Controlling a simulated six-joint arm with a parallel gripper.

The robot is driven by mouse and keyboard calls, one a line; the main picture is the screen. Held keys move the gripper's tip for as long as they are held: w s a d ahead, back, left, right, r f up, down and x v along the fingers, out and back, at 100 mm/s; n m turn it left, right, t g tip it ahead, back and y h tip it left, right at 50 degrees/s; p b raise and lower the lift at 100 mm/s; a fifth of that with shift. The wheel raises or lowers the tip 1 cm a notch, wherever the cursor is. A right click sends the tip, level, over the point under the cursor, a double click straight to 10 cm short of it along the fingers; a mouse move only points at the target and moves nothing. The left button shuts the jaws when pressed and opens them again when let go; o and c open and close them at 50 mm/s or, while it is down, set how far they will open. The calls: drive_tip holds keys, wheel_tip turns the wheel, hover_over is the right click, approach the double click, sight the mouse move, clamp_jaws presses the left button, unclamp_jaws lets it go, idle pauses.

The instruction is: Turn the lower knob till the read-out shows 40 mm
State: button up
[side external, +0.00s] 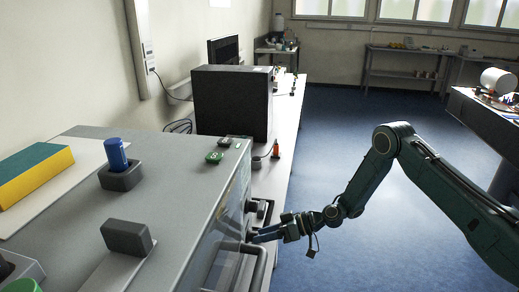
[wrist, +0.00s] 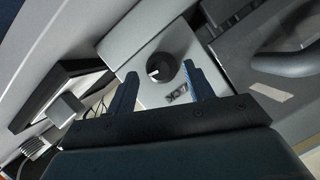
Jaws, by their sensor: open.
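My gripper (side external: 262,234) is close to the front face of the grey machine (side external: 172,200) in the side view. In the wrist view my gripper (wrist: 160,76) is open, with its two blue fingers apart. A round dark knob (wrist: 160,68) with a light pointer mark sits on a light panel between and just beyond the fingertips. I see no clear contact. A small dark marking with light characters (wrist: 176,96) lies beside it, tilted and too small to read. I cannot tell from the frames whether this is the lower knob. No millimetre value is legible.
A thick dark curved handle (wrist: 285,55) stands right of the knob in the wrist view. A dark box-like frame (wrist: 62,95) is at the left. On the machine top are a blue cylinder in a holder (side external: 116,155) and a yellow-green block (side external: 35,173). The blue floor at right is open.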

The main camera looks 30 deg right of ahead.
drive_tip(key=v, duration=1.2)
drive_tip(key=shift+s+d+r, duration=0.1)
drive_tip(key=shift+r, duration=0.05)
drive_tip(key=s+a+r+n+g+h, duration=0.1)
drive_tip(key=s+r+g+h, duration=0.15)
drive_tip(key=s+r, duration=0.45)
drive_tip(key=s+a+r+g+h, duration=0.1)
drive_tip(key=s+r+h, duration=0.2)
drive_tip(key=r, duration=0.9)
drive_tip(key=s+d+r+m+h, duration=0.1)
drive_tip(key=s+r+m+h, duration=0.1)
drive_tip(key=s, duration=0.5)
drive_tip(key=s+d+r+m+h, duration=0.2)
drive_tip(key=s+r, duration=0.2)
drive_tip(key=s, duration=0.3)
drive_tip(key=s+d+r+m+t+h, duration=0.1)
drive_tip(key=s+r+m+h, duration=0.1)
drive_tip(key=s, duration=0.5)
drive_tip(key=shift+d+r, duration=0.4)
drive_tip(key=shift+o, duration=0.5)
